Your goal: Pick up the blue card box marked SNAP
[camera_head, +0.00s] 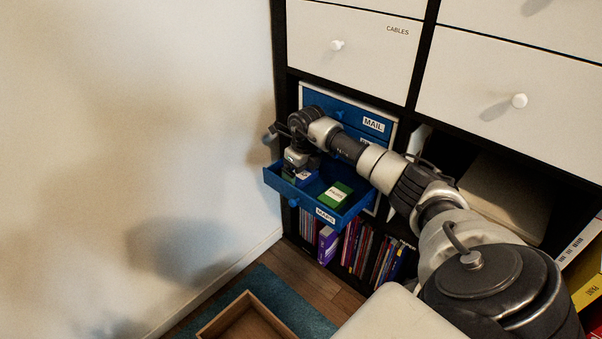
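The blue MAPS drawer (352,208) is pulled out from the blue cabinet. In it, a small blue box (306,178) with a white label lies near the left end, partly hidden by my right gripper. Its label is too small to read. My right gripper (297,172) points down into the drawer at this box, and its fingertips are hidden or too small to tell whether they are open or shut. A green card box (335,195) with a white label lies to the right in the same drawer. My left gripper is not in view.
The MAIL drawer (345,112) above is shut. Books (375,250) and a purple box (327,245) stand on the shelf below. A wooden tray (215,325) sits on the blue rug (310,322). A plain wall (130,130) borders the left.

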